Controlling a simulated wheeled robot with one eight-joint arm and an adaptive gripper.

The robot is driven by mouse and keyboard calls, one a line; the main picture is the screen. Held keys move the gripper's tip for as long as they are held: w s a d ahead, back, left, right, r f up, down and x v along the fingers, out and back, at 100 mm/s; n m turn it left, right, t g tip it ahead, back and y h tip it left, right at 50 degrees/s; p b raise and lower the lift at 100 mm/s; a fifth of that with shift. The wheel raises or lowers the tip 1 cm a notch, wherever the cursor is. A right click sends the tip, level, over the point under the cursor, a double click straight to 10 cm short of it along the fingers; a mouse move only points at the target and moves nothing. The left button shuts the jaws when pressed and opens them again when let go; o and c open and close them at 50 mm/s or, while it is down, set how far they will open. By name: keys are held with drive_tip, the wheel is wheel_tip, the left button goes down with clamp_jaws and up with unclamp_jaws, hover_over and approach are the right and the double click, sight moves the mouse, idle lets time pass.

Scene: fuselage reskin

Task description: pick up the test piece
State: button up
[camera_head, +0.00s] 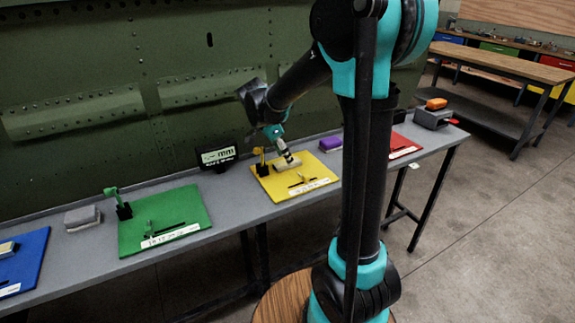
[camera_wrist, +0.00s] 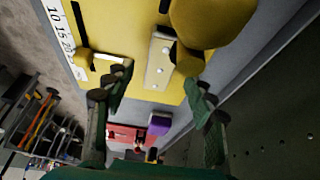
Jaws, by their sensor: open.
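The test piece appears to be a pale bar with several round dots (camera_wrist: 158,62), lying on the yellow mat (camera_wrist: 125,25) in the wrist view. In the head view a pale piece (camera_head: 288,165) lies on the yellow mat (camera_head: 310,180), partly hidden by my gripper. My gripper (camera_head: 285,153) is low over that mat, pointing down. In the wrist view my gripper (camera_wrist: 160,78) is open, one green finger on each side of the bar, with nothing held. I cannot tell whether the fingers touch it.
A large yellow rounded object (camera_wrist: 208,22) stands close beside the bar, near the right finger. A small pale part (camera_wrist: 110,62) is near the left finger. A purple block (camera_head: 330,143) lies right of the mat. A display (camera_head: 217,157) stands left. The green fuselage wall (camera_head: 130,60) rises behind.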

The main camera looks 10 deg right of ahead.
drive_tip(key=shift+x, duration=1.15)
drive_tip(key=shift+f, duration=0.25)
drive_tip(key=shift+a, duration=0.1)
drive_tip(key=c, duration=1.3)
drive_tip(key=shift+o, duration=0.2)
drive_tip(key=shift+r, duration=0.1)
